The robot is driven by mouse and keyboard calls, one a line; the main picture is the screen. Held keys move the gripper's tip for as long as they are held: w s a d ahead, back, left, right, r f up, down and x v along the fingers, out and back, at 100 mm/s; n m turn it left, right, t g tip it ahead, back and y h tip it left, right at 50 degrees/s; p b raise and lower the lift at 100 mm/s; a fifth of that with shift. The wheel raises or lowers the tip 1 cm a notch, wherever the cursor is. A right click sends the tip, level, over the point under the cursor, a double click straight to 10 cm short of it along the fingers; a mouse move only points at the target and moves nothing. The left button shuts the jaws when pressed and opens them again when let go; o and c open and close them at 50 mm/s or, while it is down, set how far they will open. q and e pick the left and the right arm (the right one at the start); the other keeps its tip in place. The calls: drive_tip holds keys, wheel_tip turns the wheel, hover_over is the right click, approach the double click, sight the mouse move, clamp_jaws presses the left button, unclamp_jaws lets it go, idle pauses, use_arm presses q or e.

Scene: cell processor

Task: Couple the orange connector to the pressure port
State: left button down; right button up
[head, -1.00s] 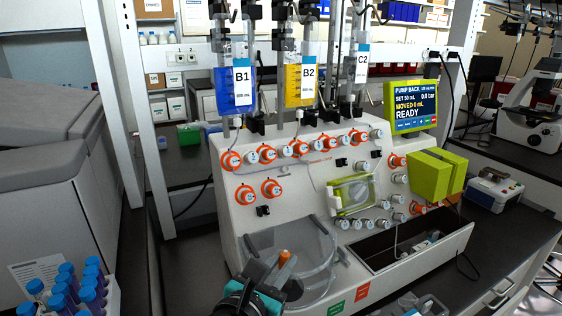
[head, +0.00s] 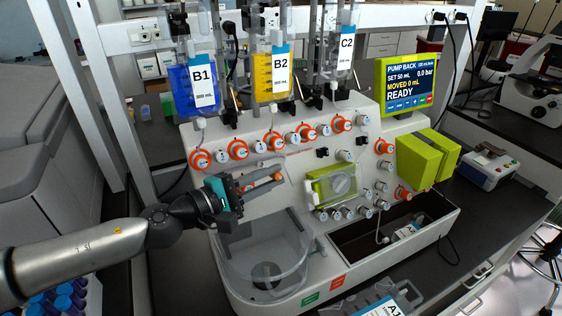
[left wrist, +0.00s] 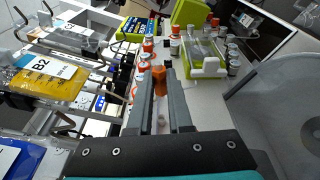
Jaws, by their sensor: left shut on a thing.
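My left gripper (head: 278,180) is in front of the white machine's panel, its teal body left of the fingers. It is shut on the orange connector (head: 277,177), which shows at the fingertips. In the left wrist view the orange connector (left wrist: 159,79) sits between the two grey fingertips. The white machine (head: 318,150) carries several orange-ringed and grey-white knobs or ports. I cannot tell which of them is the pressure port. My right gripper is not in view.
Bags B1 (head: 192,90), B2 (head: 271,75) and C2 (head: 341,62) hang above the panel. A clear round basin (head: 262,250) is below my gripper. A lime-framed cassette (head: 335,184) is to its right.

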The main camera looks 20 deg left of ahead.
use_arm(q)
drive_tip(key=shift+w+m, duration=0.2)
drive_tip(key=shift+m, duration=0.1)
drive_tip(key=shift+a, duration=0.15)
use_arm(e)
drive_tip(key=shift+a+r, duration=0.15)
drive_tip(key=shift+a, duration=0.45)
use_arm(q)
drive_tip(key=w+a+f+b, duration=0.1)
drive_tip(key=b, duration=0.1)
drive_tip(key=w+a+b, duration=0.1)
drive_tip(key=a+b, duration=0.1)
drive_tip(key=shift+w+f, duration=0.3)
drive_tip(key=shift+f, duration=0.05)
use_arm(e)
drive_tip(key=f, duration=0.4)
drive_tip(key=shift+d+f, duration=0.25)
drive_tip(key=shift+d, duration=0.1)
use_arm(q)
drive_tip(key=shift+b, duration=0.35)
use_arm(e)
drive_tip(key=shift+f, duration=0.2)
